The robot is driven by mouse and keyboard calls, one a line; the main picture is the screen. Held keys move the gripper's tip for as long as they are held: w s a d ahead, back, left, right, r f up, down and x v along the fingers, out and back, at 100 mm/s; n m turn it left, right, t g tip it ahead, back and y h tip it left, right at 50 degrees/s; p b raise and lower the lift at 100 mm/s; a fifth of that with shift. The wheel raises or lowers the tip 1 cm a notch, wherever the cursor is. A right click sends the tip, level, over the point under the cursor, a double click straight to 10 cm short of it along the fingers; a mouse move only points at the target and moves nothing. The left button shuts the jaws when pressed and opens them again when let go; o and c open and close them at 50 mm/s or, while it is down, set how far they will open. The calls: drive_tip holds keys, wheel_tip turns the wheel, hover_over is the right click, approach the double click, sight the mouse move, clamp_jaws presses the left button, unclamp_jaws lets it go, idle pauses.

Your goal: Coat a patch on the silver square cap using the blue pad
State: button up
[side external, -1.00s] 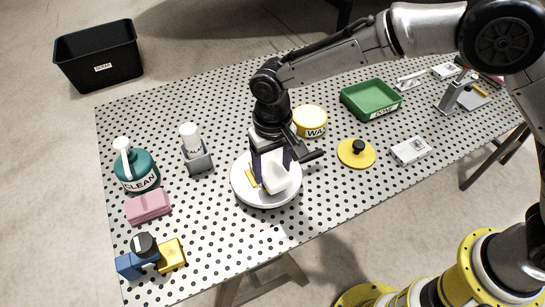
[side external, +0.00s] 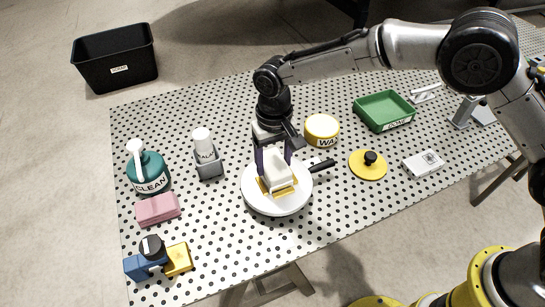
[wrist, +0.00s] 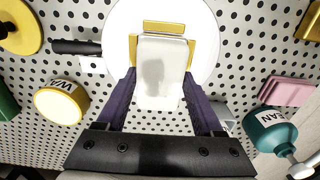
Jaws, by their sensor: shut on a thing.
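My gripper (side external: 274,158) is shut on a white block (side external: 275,174), gripping it between dark purple fingers. The block is over a shallow round white dish (side external: 262,203) with a black handle. In the wrist view the white block (wrist: 160,72) fills the space between the fingers, over the dish (wrist: 125,28). A yellow piece (side external: 284,191) shows under the block's near edge; I cannot tell whether block and piece touch. A blue block (side external: 137,268) with a black round top lies at the lower left, beside a yellow block (side external: 178,259). I cannot make out a silver square cap.
On the perforated table (side external: 230,245) stand a teal CLEAN bottle (side external: 149,174), pink sponge (side external: 158,209), white bottle in a grey holder (side external: 207,158), yellow WAX tub (side external: 322,129), yellow lid (side external: 368,166) and green tray (side external: 384,111). The near middle is clear.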

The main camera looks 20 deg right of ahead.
drive_tip(key=s, duration=0.5)
wheel_tip(320, 180, up, 8)
idle(0.7)
drive_tip(key=shift+f, duration=0.1)
idle(0.3)
